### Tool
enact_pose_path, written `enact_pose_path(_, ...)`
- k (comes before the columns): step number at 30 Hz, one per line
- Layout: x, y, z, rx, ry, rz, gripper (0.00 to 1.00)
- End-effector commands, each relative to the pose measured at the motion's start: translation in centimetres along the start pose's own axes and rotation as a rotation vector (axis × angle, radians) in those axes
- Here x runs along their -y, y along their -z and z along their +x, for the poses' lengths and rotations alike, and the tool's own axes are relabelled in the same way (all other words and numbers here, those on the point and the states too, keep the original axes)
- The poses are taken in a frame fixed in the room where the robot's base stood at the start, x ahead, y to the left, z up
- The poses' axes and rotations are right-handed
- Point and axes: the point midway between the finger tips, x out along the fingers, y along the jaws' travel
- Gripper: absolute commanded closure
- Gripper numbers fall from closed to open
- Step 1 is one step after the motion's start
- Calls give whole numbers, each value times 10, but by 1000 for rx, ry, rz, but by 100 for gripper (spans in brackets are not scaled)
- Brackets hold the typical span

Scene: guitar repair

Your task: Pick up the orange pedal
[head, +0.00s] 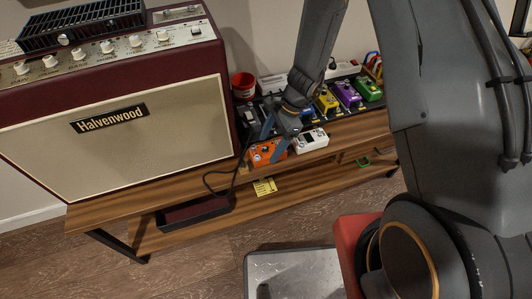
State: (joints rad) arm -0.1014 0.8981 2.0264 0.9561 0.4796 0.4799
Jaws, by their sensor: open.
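The orange pedal (266,153) sits near the front edge of the wooden bench top, with its right part close to my arm's end. My gripper (272,138) is open and reaches down over the orange pedal from above. One finger shows at the pedal's left and the other near its right side. I cannot tell whether either finger touches it.
A white pedal (311,140) stands close to the right of the orange one. Yellow (326,102), purple (346,94) and green (368,88) pedals sit behind. A large Halvenwood amplifier (140,135) stands at left. A red cup (243,85) is at the back, and a black cable (222,174) hangs in front.

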Motion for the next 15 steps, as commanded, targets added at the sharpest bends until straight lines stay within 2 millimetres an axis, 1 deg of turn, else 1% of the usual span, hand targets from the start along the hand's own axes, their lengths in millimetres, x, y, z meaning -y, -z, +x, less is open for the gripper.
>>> enact_pose_path(1, 0, 0, 8, 0, -2, 0, 30)
enact_pose_path(4, 0, 0, 15, -1, 0, 0, 30)
enact_pose_path(12, 0, 0, 18, -1, 1, -1, 30)
enact_pose_path(13, 0, 0, 18, -1, 1, -1, 33)
enact_pose_path(15, 0, 0, 18, -1, 1, -1, 45)
